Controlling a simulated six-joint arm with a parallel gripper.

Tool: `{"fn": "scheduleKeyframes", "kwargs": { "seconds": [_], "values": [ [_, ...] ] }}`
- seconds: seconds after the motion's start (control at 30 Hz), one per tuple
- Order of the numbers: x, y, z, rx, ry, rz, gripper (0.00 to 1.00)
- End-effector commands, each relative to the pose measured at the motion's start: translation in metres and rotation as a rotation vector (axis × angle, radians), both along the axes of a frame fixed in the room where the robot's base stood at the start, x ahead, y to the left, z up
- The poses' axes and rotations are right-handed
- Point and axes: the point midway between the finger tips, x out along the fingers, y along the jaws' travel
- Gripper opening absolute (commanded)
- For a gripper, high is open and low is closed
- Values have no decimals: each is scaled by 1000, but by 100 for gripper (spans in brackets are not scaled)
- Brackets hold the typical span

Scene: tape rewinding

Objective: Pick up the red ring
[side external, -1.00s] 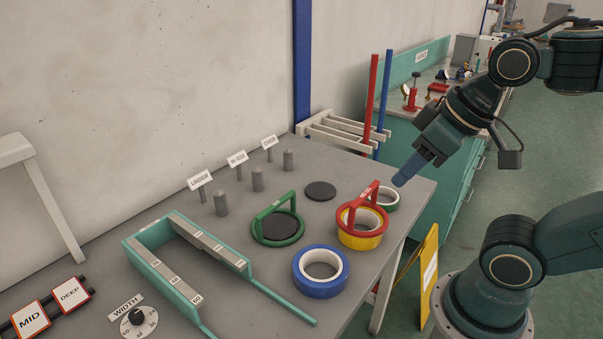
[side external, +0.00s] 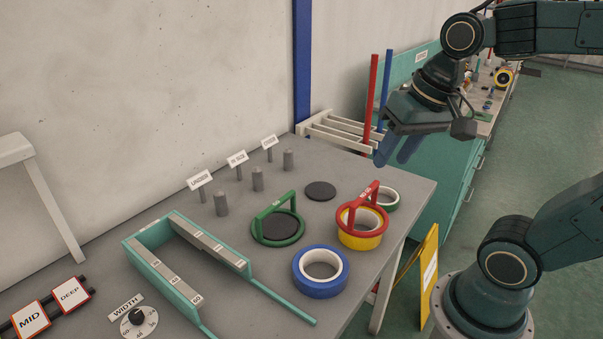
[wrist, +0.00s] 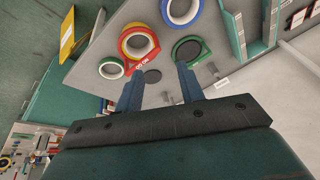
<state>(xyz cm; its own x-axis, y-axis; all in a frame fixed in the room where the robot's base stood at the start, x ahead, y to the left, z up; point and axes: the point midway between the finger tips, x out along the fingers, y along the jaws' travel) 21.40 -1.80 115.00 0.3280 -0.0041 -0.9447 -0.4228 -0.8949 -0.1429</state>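The red ring (side external: 352,219) has an upright arched handle and rests tilted or flat on top of a yellow tape roll (side external: 360,239) near the right edge of the table. In the wrist view the red ring (wrist: 136,30) shows beyond the left finger, its handle label facing me. My gripper (side external: 395,152) is in the air above and behind the table's far right corner, apart from the ring. Its two blue fingers are spread with nothing between them, as the wrist view (wrist: 160,85) also shows.
A green handled ring (side external: 278,238) lies around a dark disc. A blue tape roll (side external: 320,271) and a green-white roll (side external: 386,199) flank the yellow roll. Grey pegs (side external: 221,204) stand at the back. A teal width frame (side external: 162,279) fills the left. Red and blue posts (side external: 371,98) rise behind.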

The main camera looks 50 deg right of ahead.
Motion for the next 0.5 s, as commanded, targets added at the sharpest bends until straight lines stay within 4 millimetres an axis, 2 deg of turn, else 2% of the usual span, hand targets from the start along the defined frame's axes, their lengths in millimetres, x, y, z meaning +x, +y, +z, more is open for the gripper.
{"fn": "scheduleKeyframes", "kwargs": {
  "seconds": [0.2,0.5],
  "values": [
    [29,-25,-3,117,122,-344,38],
    [60,-69,-17,243,278,-810,38]
  ]
}}
